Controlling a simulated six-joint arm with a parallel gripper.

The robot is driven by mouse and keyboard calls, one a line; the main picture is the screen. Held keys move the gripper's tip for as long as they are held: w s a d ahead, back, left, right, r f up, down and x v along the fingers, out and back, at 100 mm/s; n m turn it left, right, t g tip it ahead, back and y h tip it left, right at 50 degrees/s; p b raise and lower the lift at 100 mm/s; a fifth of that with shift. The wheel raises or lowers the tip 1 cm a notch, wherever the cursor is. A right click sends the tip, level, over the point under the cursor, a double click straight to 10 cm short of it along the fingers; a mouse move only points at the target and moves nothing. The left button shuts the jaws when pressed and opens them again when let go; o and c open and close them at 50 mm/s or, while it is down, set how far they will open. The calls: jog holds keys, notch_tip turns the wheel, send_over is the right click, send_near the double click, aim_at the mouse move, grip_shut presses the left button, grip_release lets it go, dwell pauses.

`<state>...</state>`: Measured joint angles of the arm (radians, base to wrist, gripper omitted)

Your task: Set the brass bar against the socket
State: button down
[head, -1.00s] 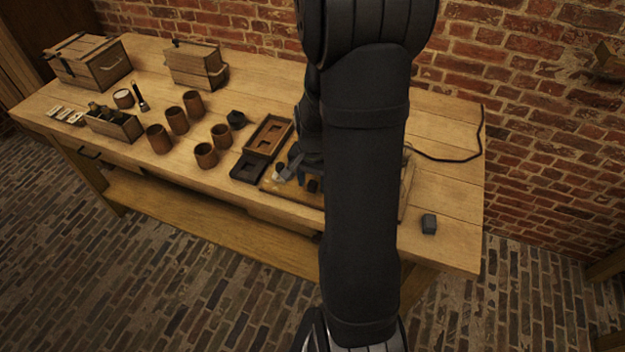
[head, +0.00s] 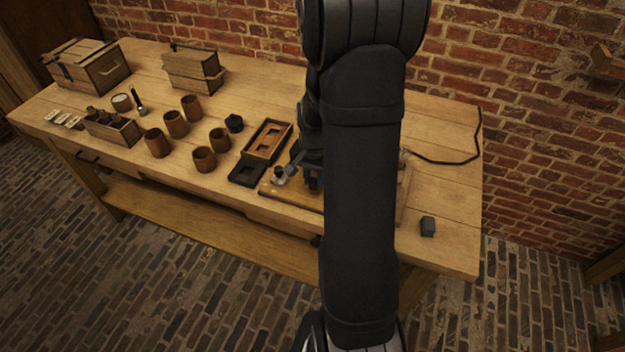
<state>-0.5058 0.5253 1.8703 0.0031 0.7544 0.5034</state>
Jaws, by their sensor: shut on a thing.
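My gripper (head: 312,183) is low over the wooden board (head: 283,195) on the bench, mostly hidden behind my own arm. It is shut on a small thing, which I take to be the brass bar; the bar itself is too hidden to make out. Small grey and dark fittings (head: 280,174) stand on the left part of the board, just left of my gripper. I cannot tell which of them is the socket, or whether the bar touches it.
A wooden tray (head: 283,136) and a dark tray (head: 240,176) lie left of the board. Several brown jars (head: 157,143) stand further left, with a bottle crate (head: 122,135) beyond. A dark block (head: 428,227) sits at the right on otherwise clear bench. A black cable (head: 450,161) runs behind.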

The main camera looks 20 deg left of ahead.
jog(key=c, duration=1.2)
grip_release()
jog(key=shift+w, duration=0.3)
jog(key=shift+c, duration=0.2)
jog(key=shift+r, duration=0.1)
notch_tip(320, 180, up, 17)
jog(key=shift+r, duration=0.15)
notch_tip(320, 180, down, 18)
jog(key=shift+s+r, duration=0.1)
jog(key=shift+r, duration=0.15)
jog(key=shift+r, duration=0.15)
